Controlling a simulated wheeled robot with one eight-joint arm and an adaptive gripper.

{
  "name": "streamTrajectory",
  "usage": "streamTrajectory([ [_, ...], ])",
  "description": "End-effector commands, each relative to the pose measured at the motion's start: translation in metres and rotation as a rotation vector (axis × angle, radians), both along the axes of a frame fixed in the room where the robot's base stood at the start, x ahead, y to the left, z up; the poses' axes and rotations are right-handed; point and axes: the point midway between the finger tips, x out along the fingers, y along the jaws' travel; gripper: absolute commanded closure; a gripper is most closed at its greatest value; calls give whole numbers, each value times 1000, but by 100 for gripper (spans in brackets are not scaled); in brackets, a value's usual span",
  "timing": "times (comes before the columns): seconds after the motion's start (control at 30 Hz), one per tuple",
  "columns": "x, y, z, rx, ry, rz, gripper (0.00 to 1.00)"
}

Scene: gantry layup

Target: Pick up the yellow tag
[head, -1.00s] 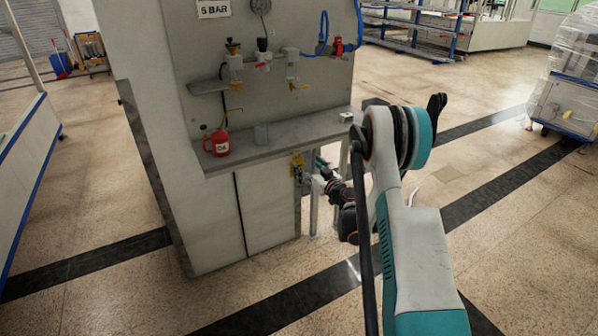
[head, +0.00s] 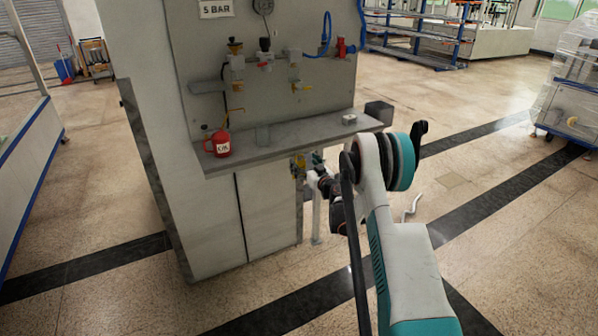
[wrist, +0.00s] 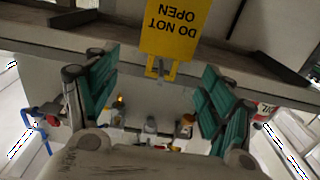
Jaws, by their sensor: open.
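The yellow tag (wrist: 168,28) reads "DO NOT OPEN", upside down in the wrist view, at the top centre. A yellow clip-like part (wrist: 161,68) shows at its lower edge. In the head view the tag (head: 298,166) is small and hangs at the front edge of the bench. My gripper (wrist: 157,75) is open, with teal finger pads to the left and right. The tag lies beyond the fingertips, roughly centred between them, with no visible contact. In the head view my gripper (head: 314,168) is just right of the tag and partly hidden by my arm.
The grey bench top (head: 295,136) runs just above the tag. A bench leg (head: 316,220) is below my gripper.

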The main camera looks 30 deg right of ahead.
Motion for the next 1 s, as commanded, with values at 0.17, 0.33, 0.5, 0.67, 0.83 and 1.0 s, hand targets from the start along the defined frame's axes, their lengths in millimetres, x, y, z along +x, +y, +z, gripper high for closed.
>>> streamTrajectory([
  [0.17,27,4,0,0,0,1,25],
  [0.33,41,4,2,0,0,1,25],
  [0.5,42,4,3,0,0,0,25],
  [0.67,42,4,3,0,0,0,45],
  [0.83,42,4,3,0,0,0,66],
  [1.0,42,4,3,0,0,0,66],
])
